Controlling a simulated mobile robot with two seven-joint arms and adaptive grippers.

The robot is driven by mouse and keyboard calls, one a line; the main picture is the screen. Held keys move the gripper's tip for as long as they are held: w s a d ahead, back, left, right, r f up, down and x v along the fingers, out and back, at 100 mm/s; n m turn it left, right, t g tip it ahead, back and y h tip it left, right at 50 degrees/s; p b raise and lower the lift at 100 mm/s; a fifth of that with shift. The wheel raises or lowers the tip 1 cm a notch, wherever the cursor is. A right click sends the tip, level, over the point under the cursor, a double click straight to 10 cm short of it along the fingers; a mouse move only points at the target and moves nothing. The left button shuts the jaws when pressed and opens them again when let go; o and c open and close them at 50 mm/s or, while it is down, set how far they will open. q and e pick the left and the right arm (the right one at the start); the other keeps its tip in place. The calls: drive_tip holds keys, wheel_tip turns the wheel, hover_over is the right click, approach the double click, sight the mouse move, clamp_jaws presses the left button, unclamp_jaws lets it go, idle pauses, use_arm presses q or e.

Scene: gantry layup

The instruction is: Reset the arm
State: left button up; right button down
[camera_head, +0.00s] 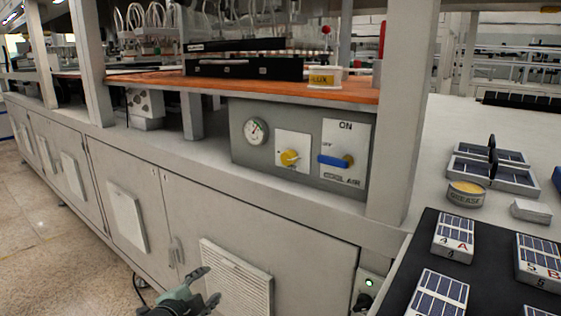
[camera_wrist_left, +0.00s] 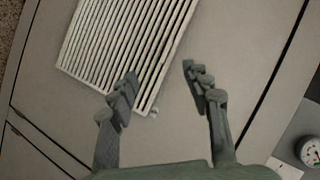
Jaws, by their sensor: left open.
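My left gripper (camera_head: 207,287) shows at the bottom of the head view, low in front of the grey cabinet doors. In the left wrist view its two fingers (camera_wrist_left: 160,85) are apart with nothing between them. Beyond the fingers are a white louvred vent (camera_wrist_left: 125,45) and a plain cabinet panel. The vent (camera_head: 236,280) also shows in the head view, just behind the gripper. I cannot tell whether the fingers touch the cabinet. My right gripper is not in view.
A grey control box with a gauge (camera_head: 256,131), a yellow knob (camera_head: 290,158) and a blue-handled cool air valve (camera_head: 336,161) sits above the cabinet. Floor is clear at left.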

use_arm(q)
drive_tip(key=s+a+f+n+g+y, duration=0.2)
drive_tip(key=s+a+f+n+g, duration=0.15)
drive_tip(key=s+f, duration=0.55)
drive_tip(key=s+a+f+n+g+y, duration=0.1)
drive_tip(key=s+a+f+n+g, duration=0.25)
drive_tip(key=f, duration=0.95)
drive_tip(key=s+a+f+n+g, duration=0.1)
drive_tip(key=s+f, duration=0.3)
drive_tip(key=s, duration=0.4)
drive_tip(key=s+a+f+n+g, duration=0.1)
drive_tip(key=s+f+n, duration=0.1)
drive_tip(key=s+f, duration=0.3)
drive_tip(key=s+a+f+n+g+y, duration=0.1)
drive_tip(key=s+f, duration=0.4)
drive_tip(key=s, duration=0.5)
drive_tip(key=shift+s+n+g, duration=0.35)
drive_tip(key=shift+n+g, duration=0.15)
drive_tip(key=shift+n, duration=0.3)
drive_tip(key=shift+f, duration=0.1)
drive_tip(key=shift+c, duration=0.5)
